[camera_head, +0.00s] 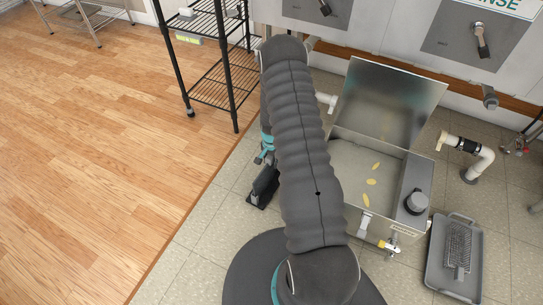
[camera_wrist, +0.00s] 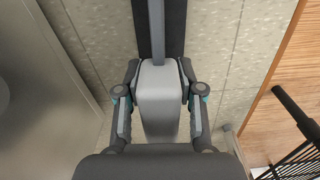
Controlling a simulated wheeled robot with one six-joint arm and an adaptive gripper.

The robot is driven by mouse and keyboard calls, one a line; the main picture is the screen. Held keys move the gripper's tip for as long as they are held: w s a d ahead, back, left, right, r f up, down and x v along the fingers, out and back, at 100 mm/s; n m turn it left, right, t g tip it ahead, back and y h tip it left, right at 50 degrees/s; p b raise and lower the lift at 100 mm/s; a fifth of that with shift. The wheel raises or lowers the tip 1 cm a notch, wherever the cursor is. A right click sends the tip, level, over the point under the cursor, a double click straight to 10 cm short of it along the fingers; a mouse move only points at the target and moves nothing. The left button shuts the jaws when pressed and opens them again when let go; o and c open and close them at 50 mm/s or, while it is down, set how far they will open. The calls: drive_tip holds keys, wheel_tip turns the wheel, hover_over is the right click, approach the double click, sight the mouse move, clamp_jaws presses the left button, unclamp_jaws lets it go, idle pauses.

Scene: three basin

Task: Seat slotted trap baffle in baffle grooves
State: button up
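A slotted grey piece with a narrow handle (camera_head: 459,246) lies in a shallow grey tray on the floor at the right; it looks like the baffle. The open metal trap box (camera_head: 337,158) stands left of the tray with its lid raised. Its grooves are too small to make out. My gripper (camera_head: 265,156) points down left of my arm, well away from trap and tray. In the wrist view my gripper (camera_wrist: 160,72) has its fingertips against both sides of a light grey block (camera_wrist: 160,105). A dark strip with a grey bar (camera_wrist: 156,28) extends beyond it.
A black wire rack (camera_head: 225,88) stands behind my gripper. My arm hides the trap's left side.

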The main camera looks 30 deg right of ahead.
drive_tip(key=shift+f, duration=0.3)
clamp_jaws()
drive_tip(key=shift+c, duration=1.5)
unclamp_jaws()
clamp_jaws()
drive_tip(key=shift+r+p, duration=0.75)
drive_tip(key=shift+r, duration=0.85)
